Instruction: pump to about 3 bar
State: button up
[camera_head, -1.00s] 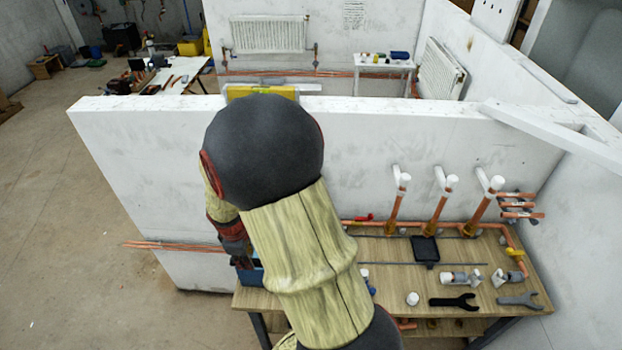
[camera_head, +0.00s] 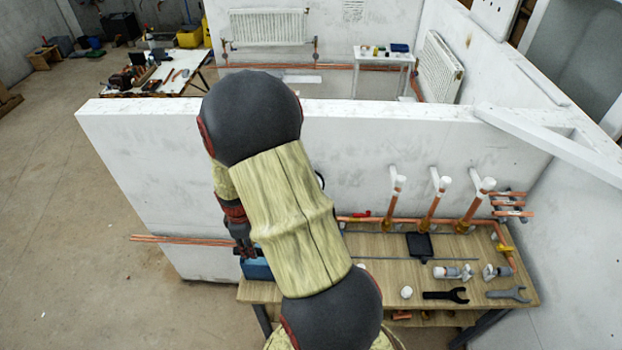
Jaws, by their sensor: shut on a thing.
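A blue box-shaped pump (camera_head: 257,269) stands at the left end of the wooden bench, mostly hidden behind my arm. My gripper (camera_head: 243,249) points down at the pump's upper left side. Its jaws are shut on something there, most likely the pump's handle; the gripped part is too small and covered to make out. A pressure gauge dial is not readable in this view. The copper pipework (camera_head: 405,222) runs along the back of the bench, with upright pipes fixed to the white wall.
The bench (camera_head: 385,272) also holds a black tray (camera_head: 420,245), a white cap (camera_head: 406,292), a black wrench (camera_head: 446,295), a grey wrench (camera_head: 508,294) and valves (camera_head: 453,272). The white partition wall (camera_head: 140,150) stands close behind my arm. The floor at left is clear.

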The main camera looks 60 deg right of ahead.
jog(key=shift+w+d+r+p, duration=0.2)
jog(key=shift+d+r+p, duration=0.1)
jog(key=shift+r+p, duration=0.15)
jog(key=shift+w+d+r+p, duration=0.15)
jog(key=shift+d+r+p, duration=0.15)
jog(key=shift+r, duration=0.2)
jog(key=shift+a+f, duration=0.1)
jog(key=shift+f, duration=0.15)
